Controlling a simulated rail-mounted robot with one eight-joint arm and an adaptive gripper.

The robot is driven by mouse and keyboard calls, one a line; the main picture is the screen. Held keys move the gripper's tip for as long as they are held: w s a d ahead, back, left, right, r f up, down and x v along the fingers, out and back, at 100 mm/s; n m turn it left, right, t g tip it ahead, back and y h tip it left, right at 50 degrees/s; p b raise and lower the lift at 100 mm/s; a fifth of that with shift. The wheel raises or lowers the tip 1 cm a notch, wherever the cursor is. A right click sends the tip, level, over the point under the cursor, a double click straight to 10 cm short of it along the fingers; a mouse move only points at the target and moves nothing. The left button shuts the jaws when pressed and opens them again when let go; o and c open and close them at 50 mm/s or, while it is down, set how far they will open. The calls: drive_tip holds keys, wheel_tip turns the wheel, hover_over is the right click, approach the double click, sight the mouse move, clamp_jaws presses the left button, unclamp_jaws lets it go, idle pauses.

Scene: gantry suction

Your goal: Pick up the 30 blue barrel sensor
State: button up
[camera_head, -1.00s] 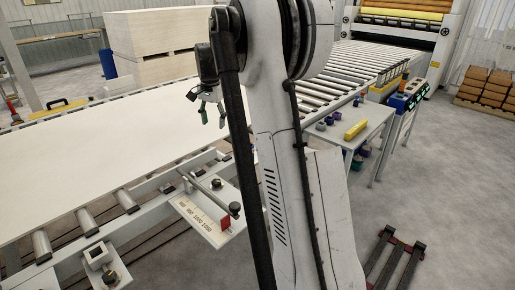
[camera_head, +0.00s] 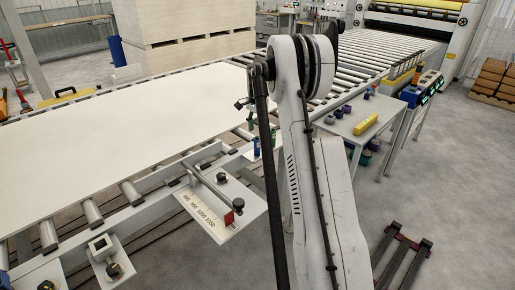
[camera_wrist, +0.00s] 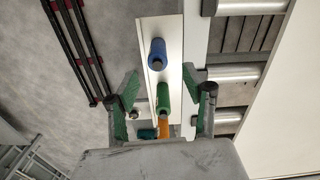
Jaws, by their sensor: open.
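The blue barrel sensor (camera_wrist: 157,53) stands on a narrow white ledge (camera_wrist: 171,30) in the wrist view, just beyond my fingertips and roughly central between them. A green barrel (camera_wrist: 163,96) stands on the same ledge, nearer to my gripper and between its fingers. My gripper (camera_wrist: 160,80) is open, with green-padded fingers spread on either side and nothing held. In the head view my gripper (camera_head: 249,113) is partly hidden behind my arm. Small blue and green items (camera_head: 256,147) show below it beside the conveyor.
An orange item (camera_wrist: 163,129) and a teal item (camera_wrist: 147,134) sit close to my gripper's body in the wrist view. The roller conveyor with a white board (camera_head: 120,125) runs alongside. A side table (camera_head: 345,122) with a yellow block (camera_head: 365,124) stands at the right.

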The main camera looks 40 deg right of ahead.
sight(257, 139)
drive_tip(key=shift+s+a+f, duration=0.1)
drive_tip(key=shift+f, duration=1.6)
drive_tip(key=shift+s+a+f, duration=0.1)
drive_tip(key=shift+f, duration=1.55)
clamp_jaws()
